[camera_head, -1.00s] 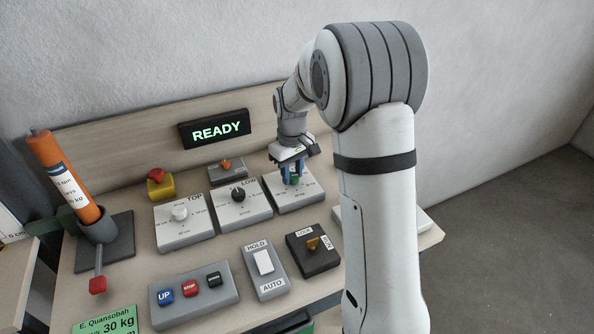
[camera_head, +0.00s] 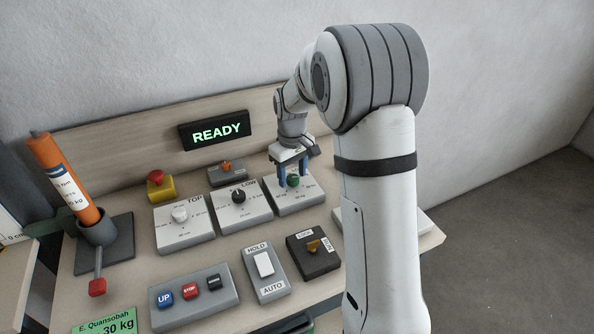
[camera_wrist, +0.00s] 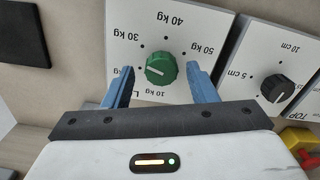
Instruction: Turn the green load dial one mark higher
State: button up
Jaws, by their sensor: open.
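The green load dial (camera_head: 293,180) sits on a white-topped panel (camera_head: 286,207) at the right of the back row. In the wrist view the green dial (camera_wrist: 163,66) shows its white pointer line aimed left, toward a dot beside the left finger. Labels for 10, 30, 40 and 50 kg are readable around it; the left finger covers part of the left side. My gripper (camera_head: 295,179) is open, pointing down, with its blue fingers on either side of the dial. In the wrist view my gripper (camera_wrist: 160,75) has clear gaps between both fingers and the dial.
The black LOW dial (camera_head: 239,196) and the white TOP dial (camera_head: 180,214) stand left of it. A lock switch (camera_head: 313,246), HOLD/AUTO rocker (camera_head: 264,263) and push buttons (camera_head: 190,289) are in front. A sign (camera_head: 214,130) reads READY.

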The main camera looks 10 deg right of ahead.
aim_at(293, 177)
jog(key=shift+r, duration=3.95)
